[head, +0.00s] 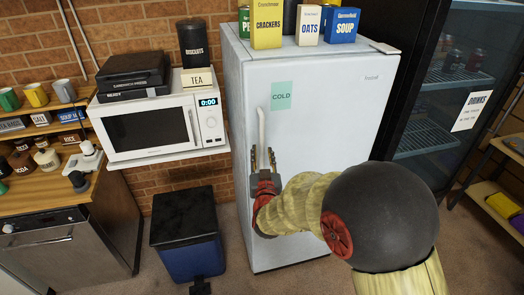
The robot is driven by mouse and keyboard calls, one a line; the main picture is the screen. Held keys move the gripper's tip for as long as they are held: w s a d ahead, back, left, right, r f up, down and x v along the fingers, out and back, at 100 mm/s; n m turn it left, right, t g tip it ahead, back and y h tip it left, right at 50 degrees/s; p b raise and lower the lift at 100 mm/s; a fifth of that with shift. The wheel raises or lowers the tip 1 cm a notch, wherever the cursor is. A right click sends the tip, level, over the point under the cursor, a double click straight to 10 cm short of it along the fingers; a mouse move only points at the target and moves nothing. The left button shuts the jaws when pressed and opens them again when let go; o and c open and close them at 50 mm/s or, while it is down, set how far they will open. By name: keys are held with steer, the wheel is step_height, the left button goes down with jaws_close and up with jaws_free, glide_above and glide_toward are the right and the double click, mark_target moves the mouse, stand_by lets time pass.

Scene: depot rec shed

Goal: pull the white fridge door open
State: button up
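The white fridge (345,120) stands in the middle of the head view, and its door looks closed. A pale vertical handle (262,127) runs down the left part of the door, below a green COLD label (281,95). My gripper (263,156) is at the lower part of the handle. Its two dark fingers point up, one to the left and one to the right of the handle, with a gap between them. Whether either finger touches the handle, I cannot tell. My arm covers the lower right of the door.
Boxes of crackers (267,24), oats (309,25) and soup (342,25) stand on the fridge top. A white microwave (160,127) is on a shelf to the left. A blue bin (188,258) stands on the floor below it. A dark drinks cooler (436,100) is close on the right.

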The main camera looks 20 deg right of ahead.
steer(key=shift+w+d, duration=0.15)
steer(key=shift+w, duration=0.6)
steer(key=shift+w+d, duration=0.15)
steer(key=shift+w, duration=0.55)
steer(key=shift+c, duration=0.8)
jaws_close()
